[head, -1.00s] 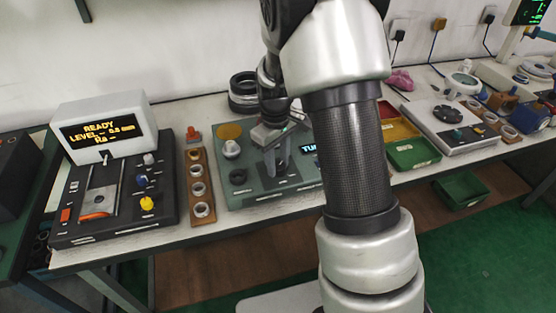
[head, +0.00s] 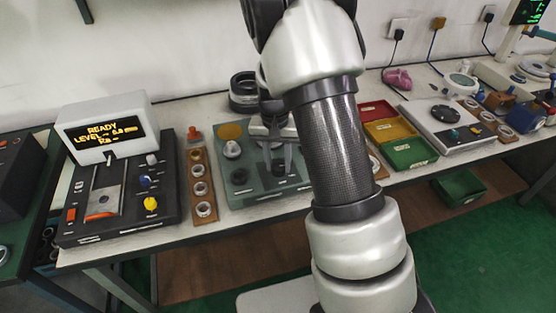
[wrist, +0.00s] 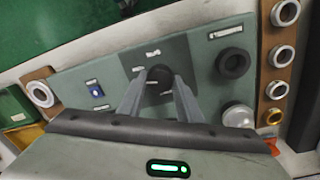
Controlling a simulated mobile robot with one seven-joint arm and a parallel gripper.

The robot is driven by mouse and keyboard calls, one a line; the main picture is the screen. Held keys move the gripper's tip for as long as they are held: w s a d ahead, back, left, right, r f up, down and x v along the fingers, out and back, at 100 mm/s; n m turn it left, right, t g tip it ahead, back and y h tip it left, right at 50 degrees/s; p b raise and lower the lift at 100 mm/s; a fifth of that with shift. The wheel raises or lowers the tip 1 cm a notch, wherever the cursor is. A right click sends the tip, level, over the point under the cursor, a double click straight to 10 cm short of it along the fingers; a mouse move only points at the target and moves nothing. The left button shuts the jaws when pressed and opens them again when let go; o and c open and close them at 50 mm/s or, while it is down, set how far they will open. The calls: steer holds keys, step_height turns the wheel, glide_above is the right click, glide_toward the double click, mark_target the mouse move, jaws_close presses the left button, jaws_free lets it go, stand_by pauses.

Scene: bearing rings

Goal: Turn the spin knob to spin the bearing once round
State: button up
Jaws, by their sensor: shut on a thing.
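The grey-green test panel (head: 262,194) stands on the bench. My gripper (head: 279,168) points down over the panel's dark square patch. The wrist view shows my gripper (wrist: 160,86) with its two fingers either side of a dark round knob (wrist: 160,74), shut on it. The knob is partly hidden by the fingers. A black ring-shaped part (wrist: 232,63) and a silver domed part (wrist: 238,114) are on the same panel, apart from my gripper. I cannot tell which part is the bearing being spun. The panel's display is hidden behind my arm in the head view.
A black tester with a white readout box (head: 105,127) stands left. A wooden strip of bearing rings (head: 201,188) lies between it and the panel. Black rings (head: 243,88) are stacked behind. Red, yellow and green bins (head: 408,152) stand right of my arm.

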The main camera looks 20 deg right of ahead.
mark_target(276, 164)
steer(key=shift+r+m+p, duration=0.1)
steer(key=shift+m+p, duration=0.35)
steer(key=shift+m, duration=1.25)
steer(key=o, duration=1)
steer(key=shift+o, duration=0.2)
step_height(276, 164, up, 17)
steer(key=p, duration=0.1)
steer(key=shift+w+a+r+p, duration=0.15)
steer(key=shift+w+a+p, duration=0.1)
steer(key=shift+w+p, duration=0.1)
